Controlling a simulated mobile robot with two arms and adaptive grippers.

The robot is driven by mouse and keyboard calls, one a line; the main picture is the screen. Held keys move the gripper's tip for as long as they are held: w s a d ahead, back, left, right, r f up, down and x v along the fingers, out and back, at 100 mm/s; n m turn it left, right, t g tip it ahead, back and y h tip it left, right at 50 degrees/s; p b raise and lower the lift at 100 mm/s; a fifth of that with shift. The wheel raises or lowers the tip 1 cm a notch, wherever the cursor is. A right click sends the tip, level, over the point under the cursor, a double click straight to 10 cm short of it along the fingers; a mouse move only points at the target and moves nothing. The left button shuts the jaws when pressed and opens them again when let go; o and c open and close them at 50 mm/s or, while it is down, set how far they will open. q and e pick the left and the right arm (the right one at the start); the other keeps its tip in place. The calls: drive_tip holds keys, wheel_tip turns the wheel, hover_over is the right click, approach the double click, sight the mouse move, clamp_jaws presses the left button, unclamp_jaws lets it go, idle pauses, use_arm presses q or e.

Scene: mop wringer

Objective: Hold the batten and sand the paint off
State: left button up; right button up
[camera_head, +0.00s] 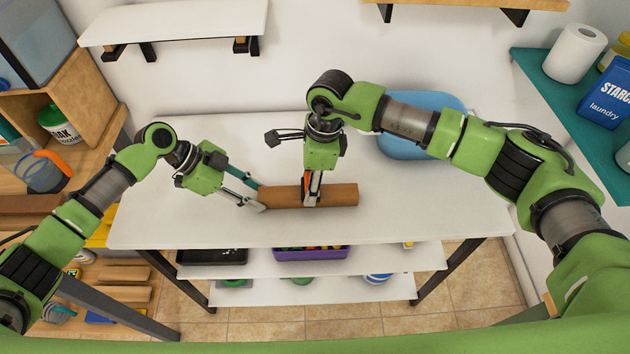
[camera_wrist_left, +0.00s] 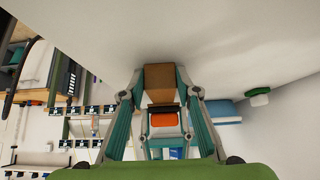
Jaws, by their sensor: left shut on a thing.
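The brown batten (camera_head: 338,195) lies lengthwise across the white table in the head view. My left gripper (camera_head: 260,196) is shut on its left end, with one finger on the far side and one on the near side. In the left wrist view the batten (camera_wrist_left: 160,77) sits between the fingers of my left gripper (camera_wrist_left: 160,90). My right gripper (camera_head: 312,194) points down over the middle of the batten, its fingers at or on the wood. Paint on the batten cannot be made out clearly.
A blue basin (camera_head: 415,115) stands at the back right of the white table (camera_head: 440,205). A teal shelf (camera_head: 545,75) with a paper roll (camera_head: 574,52) and a starch box (camera_head: 607,92) is at right. The tabletop right of the batten is clear.

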use_arm(q)
drive_tip(key=shift+d+r, duration=0.1)
drive_tip(key=shift+d, duration=0.15)
drive_tip(key=shift+a, duration=0.15)
use_arm(e)
drive_tip(key=shift+r, duration=3.5)
use_arm(q)
drive_tip(key=o, duration=1.4)
drive_tip(key=shift+c, duration=0.2)
drive_tip(key=v, duration=1.2)
use_arm(e)
drive_tip(key=shift+f, duration=0.1)
